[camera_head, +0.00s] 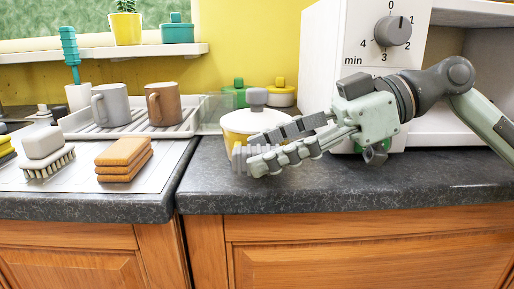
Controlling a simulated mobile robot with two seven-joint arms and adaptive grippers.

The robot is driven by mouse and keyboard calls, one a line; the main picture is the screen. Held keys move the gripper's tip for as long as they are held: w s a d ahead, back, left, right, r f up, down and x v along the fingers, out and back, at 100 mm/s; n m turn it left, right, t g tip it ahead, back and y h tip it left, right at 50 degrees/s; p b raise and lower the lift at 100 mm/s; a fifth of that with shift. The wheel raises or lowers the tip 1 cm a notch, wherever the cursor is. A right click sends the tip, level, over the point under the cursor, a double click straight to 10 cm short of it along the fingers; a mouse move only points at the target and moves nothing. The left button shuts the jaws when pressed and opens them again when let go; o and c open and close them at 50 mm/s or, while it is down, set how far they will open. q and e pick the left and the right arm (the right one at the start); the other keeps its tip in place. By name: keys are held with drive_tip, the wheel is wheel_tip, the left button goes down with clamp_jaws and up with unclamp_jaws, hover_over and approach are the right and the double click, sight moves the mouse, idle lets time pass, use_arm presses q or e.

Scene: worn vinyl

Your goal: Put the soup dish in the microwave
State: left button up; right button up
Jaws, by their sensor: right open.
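The soup dish (238,122) is a white and yellow lidded pot with a grey knob on its lid. It stands on the dark counter left of the microwave (350,50), a white box with a grey dial on its front. To the right of the dial panel the microwave's cavity shows open, and no door is in view. My right gripper (245,157) reaches in from the right with its fingers pointing left. It is open, in front of the dish, and hides its lower right part. I cannot tell whether it touches the dish. My left gripper is out of view.
Two small lidded pots, green (236,92) and yellow-white (281,95), stand behind the dish. A rack (135,130) with a grey mug and a brown mug is at left. Sponges (123,158) and a brush (47,152) lie before it. The counter front is clear.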

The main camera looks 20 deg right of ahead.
clamp_jaws()
drive_tip(key=shift+r, duration=0.1)
idle(0.5)
